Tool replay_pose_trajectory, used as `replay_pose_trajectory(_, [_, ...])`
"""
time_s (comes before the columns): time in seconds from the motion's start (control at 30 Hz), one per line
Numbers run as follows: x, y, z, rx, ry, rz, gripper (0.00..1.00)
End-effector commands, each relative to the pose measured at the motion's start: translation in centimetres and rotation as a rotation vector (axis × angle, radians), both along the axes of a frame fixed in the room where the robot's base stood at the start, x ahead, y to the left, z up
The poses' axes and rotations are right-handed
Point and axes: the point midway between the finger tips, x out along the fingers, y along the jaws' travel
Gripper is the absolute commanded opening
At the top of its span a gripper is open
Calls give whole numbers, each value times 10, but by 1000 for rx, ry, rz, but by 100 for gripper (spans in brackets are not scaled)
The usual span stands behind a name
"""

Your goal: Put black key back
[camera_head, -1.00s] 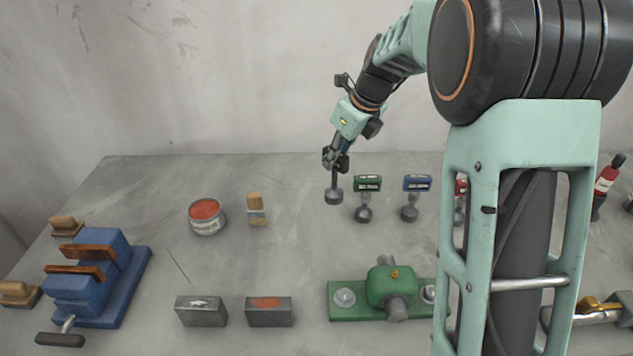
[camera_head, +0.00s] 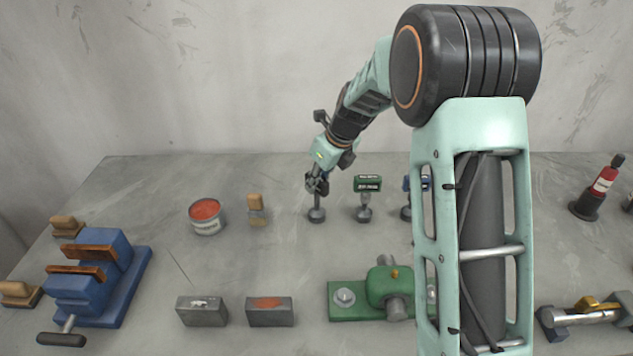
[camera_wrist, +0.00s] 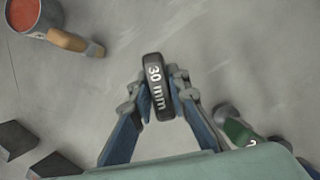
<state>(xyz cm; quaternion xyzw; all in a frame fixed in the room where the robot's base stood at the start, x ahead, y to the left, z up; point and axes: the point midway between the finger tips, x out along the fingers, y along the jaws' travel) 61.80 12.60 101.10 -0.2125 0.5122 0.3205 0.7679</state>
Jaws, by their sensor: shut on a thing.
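The black key (camera_wrist: 157,88) reads "30 mm" on its head in the wrist view. My gripper (camera_head: 317,183) is shut on that head, with a finger on each side. In the head view the gripper mostly hides the head. The key's round grey foot (camera_head: 316,215) shows below, upright, at or just above the bench. It is left of the green key (camera_head: 367,184) and about level with that key's foot. I cannot tell if it touches the bench. The blue key (camera_head: 409,185) stands further right, partly behind my arm.
A brush (camera_head: 256,209) and a red-topped can (camera_head: 206,217) stand left of the black key. Two grey blocks (camera_head: 201,311) (camera_head: 269,312) and a green fixture (camera_head: 345,312) lie nearer. A blue vise (camera_head: 99,279) is far left. Bare bench surrounds the key's foot.

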Motion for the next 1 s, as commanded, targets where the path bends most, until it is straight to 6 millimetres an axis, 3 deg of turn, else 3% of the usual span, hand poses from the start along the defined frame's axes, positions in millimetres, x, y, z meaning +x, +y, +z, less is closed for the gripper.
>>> replay_pose_trajectory(0.1, [1,0,-2,0,-2,1,0])
replay_pose_trajectory(0.13, [0,0,-2,0,0,1,19])
replay_pose_trajectory(0.27, [0,0,-2,0,0,1,33])
replay_pose_trajectory(0.67, [-1,-2,8,0,-3,0,33])
replay_pose_trajectory(1.0, [-19,-21,71,1,-5,0,33])
